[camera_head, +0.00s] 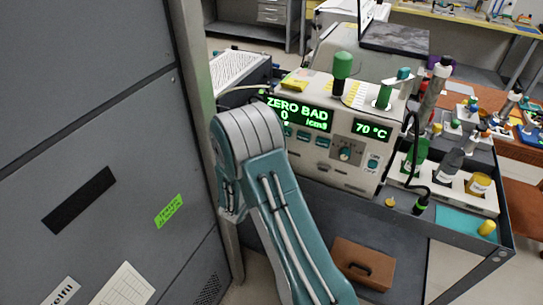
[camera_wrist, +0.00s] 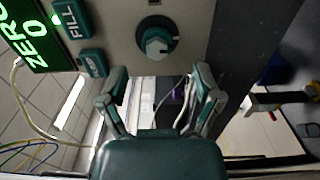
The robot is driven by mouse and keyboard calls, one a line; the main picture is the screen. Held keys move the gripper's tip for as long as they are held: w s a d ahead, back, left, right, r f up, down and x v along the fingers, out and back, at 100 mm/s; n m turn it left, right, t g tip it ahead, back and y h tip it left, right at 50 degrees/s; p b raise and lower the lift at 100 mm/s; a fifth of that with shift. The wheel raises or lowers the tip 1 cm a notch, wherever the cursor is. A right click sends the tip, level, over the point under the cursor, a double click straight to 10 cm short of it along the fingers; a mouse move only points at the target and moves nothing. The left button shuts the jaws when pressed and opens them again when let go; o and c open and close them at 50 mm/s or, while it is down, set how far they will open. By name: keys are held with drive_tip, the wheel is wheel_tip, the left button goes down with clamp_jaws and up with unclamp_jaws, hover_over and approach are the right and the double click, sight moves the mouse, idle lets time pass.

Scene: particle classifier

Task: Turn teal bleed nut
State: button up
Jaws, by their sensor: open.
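A round teal and white knob (camera_wrist: 157,40) sits on the grey panel at the top of the wrist view, beyond my fingertips. A similar dial (camera_head: 346,153) shows on the instrument's front in the head view. A small teal cap (camera_head: 403,73) stands on top of the instrument at the right. I cannot tell which of these teal parts is the bleed nut. My gripper (camera_wrist: 160,88) is open, its two fingers wide apart with nothing between them, below the knob in the picture and apart from it. In the head view my gripper is hidden behind my arm.
A teal FILL button (camera_wrist: 75,18) is left of the knob. A tall grey cabinet (camera_head: 90,150) fills the left. Bottles stand in a white holder (camera_head: 452,190) at right; a brown case (camera_head: 363,263) lies below.

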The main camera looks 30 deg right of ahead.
drive_tip(key=v, duration=0.7)
drive_tip(key=shift+s, duration=0.15)
drive_tip(key=shift+a, duration=0.15)
drive_tip(key=s+d+r+m+g+y, duration=0.1)
drive_tip(key=s+d+r+m+g, duration=0.2)
drive_tip(key=s+r+m+g, duration=0.25)
drive_tip(key=s+d+r+m+g+y, duration=0.1)
drive_tip(key=s+d+r+m+g, duration=0.15)
drive_tip(key=s+r+g, duration=0.4)
drive_tip(key=s+a+r+t+y, duration=0.6)
drive_tip(key=s+a+r+y, duration=0.3)
drive_tip(key=s+a+y, duration=0.3)
drive_tip(key=s, duration=0.2)
drive_tip(key=shift+s+a+t, duration=0.25)
drive_tip(key=shift+a+t, duration=0.05)
idle(1.2)
